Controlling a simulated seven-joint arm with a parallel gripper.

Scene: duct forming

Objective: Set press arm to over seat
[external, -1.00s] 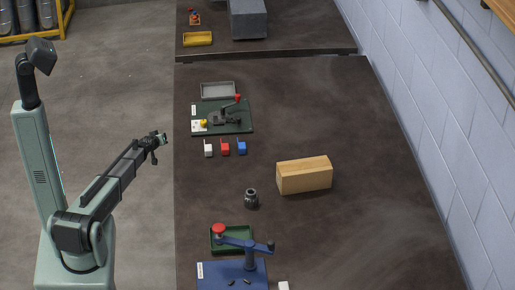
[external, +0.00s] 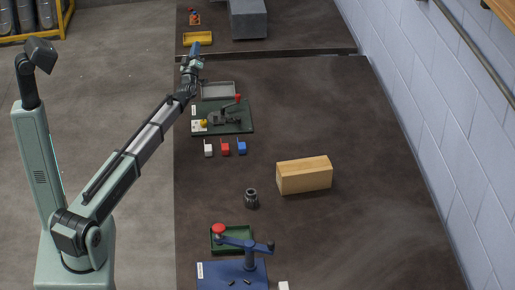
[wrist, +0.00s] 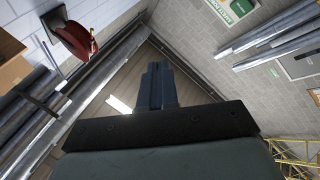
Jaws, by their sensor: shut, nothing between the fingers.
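The blue press arm (external: 236,241) is at the bottom of the external view. It sits on an upright post (external: 250,259) over a blue base plate (external: 215,275). A red knob (external: 219,229) tops its left end, above a green tray (external: 217,244); a dark end piece is at its right. I cannot make out which part of the plate is the seat. My gripper (external: 195,46) is shut and empty, raised at the table's far left, well away from the press. Its fingers (wrist: 157,85) are together in the wrist view, which shows wall and ceiling.
A green-based toggle clamp (external: 222,118), a grey tray (external: 218,91) and small white, red and blue blocks (external: 225,149) lie along the left side. A wooden block (external: 304,175) and a dark cylindrical part (external: 251,199) stand mid-table. The right side is clear.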

